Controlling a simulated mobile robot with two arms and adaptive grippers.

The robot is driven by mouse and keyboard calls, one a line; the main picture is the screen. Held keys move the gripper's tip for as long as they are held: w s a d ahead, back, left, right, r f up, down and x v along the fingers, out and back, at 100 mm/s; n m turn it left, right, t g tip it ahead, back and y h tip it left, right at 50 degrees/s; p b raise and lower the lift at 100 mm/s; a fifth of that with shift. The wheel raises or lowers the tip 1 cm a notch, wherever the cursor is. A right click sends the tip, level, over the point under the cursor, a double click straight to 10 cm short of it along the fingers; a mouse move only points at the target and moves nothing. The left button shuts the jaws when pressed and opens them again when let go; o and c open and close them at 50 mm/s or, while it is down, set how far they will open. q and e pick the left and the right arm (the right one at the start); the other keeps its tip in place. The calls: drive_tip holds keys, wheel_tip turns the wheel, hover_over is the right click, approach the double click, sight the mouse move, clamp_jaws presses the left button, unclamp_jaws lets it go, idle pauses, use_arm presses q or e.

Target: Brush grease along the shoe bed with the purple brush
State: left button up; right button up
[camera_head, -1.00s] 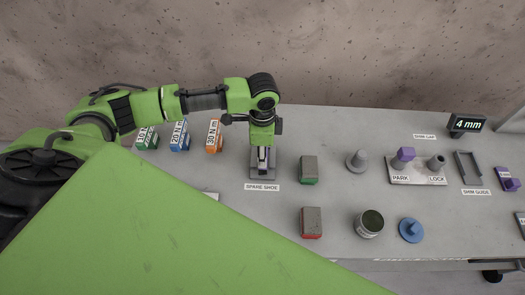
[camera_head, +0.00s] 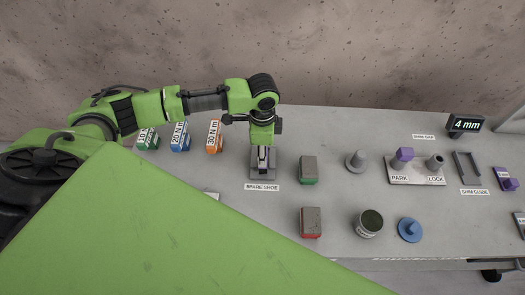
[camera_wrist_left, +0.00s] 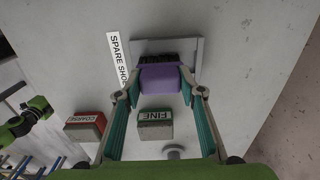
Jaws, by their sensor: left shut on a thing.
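My left gripper (camera_head: 262,168) is shut on the purple brush (camera_wrist_left: 160,79), which sits between its teal fingers (camera_wrist_left: 158,98). The brush's dark bristles (camera_wrist_left: 157,58) point at the grey shoe bed (camera_wrist_left: 191,47), labelled SPARE SHOE. In the head view the left gripper points down over the shoe bed (camera_head: 254,176) and hides much of it. I cannot tell if the bristles touch the bed. An open tin with dark green contents (camera_head: 370,221) stands at the front right of the slab. My right gripper is not in view.
The green-based block (camera_head: 309,169) labelled FINE and red-based block (camera_head: 311,222) labelled COARSE stand right of the bed. A blue disc with a knob (camera_head: 410,230) lies beside the tin. Torque-labelled blocks (camera_head: 180,138) stand left. A PARK/LOCK plate (camera_head: 418,178) lies right.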

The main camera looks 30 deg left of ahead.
use_arm(q)
drive_tip(key=shift+s, duration=0.1)
drive_tip(key=shift+s+d+p, duration=0.2)
drive_tip(key=shift+s+p, duration=0.25)
drive_tip(key=shift+p, duration=0.2)
drive_tip(key=shift+s+d+p, duration=0.25)
drive_tip(key=shift+s+p, duration=0.1)
drive_tip(key=shift+s, duration=0.2)
drive_tip(key=shift+w, duration=0.1)
drive_tip(key=shift+w+a, duration=0.25)
drive_tip(key=shift+w, duration=0.35)
drive_tip(key=shift+w+a, duration=0.25)
drive_tip(key=shift+w, duration=0.3)
drive_tip(key=shift+s, duration=0.1)
drive_tip(key=shift+s+d+p, duration=0.2)
drive_tip(key=shift+s+d, duration=0.05)
drive_tip(key=shift+s, duration=0.35)
drive_tip(key=shift+s+d+p, duration=0.2)
drive_tip(key=shift+s+d, duration=0.05)
drive_tip(key=shift+s, duration=0.3)
drive_tip(key=shift+w, duration=0.15)
